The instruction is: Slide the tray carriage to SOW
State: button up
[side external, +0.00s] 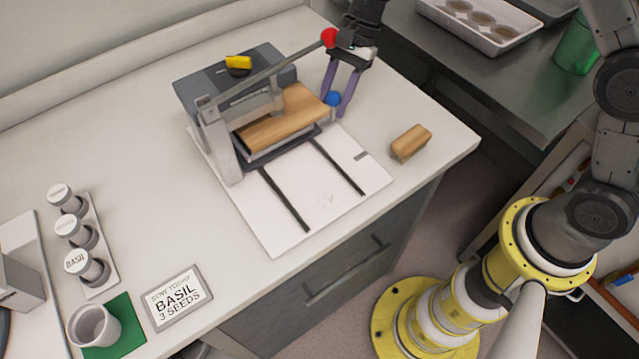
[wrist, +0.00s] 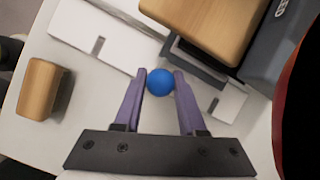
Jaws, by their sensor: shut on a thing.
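The tray carriage (side external: 262,154) is a dark flat frame at the back end of two black rails on a white base plate (side external: 317,197). It sits under a wooden block (side external: 283,119) and the press frame, which partly hide it. A blue ball knob (side external: 333,98) is at its right side; the knob also shows in the wrist view (wrist: 160,82). My gripper (side external: 338,101) has its purple fingers shut on the blue knob, one on each side. No SOW mark is readable in either view.
A grey press housing (side external: 205,82) with a red-tipped lever (side external: 328,38) stands behind. A loose wooden block (side external: 410,142) lies right of the plate. The front rails are clear. Seed vials (side external: 75,228), a cup (side external: 95,326) and a BASIL sign (side external: 177,297) are at left front.

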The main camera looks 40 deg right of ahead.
jog(key=w+m, duration=0.1)
jog(key=w, duration=0.1)
jog(key=w+m, duration=0.2)
jog(key=w+r+m+t, duration=0.1)
jog(key=w+m, duration=0.1)
jog(key=shift+w+d+r, duration=0.1)
jog(key=shift+w+d, duration=0.05)
jog(key=shift+w, duration=0.1)
jog(key=shift+c, duration=0.2)
jog(key=shift+o, duration=0.5)
jog(key=shift+w, duration=0.15)
jog(key=shift+a, duration=0.25)
grip_shut()
jog(key=o, duration=0.8)
grip_release()
jog(key=shift+s+a+r, duration=0.1)
jog(key=shift+s+r, duration=0.1)
jog(key=shift+o, duration=0.2)
notch_tip(320, 180, up, 7)
jog(key=shift+d+r, duration=0.15)
jog(key=shift+d, duration=0.05)
jog(key=shift+s, duration=0.1)
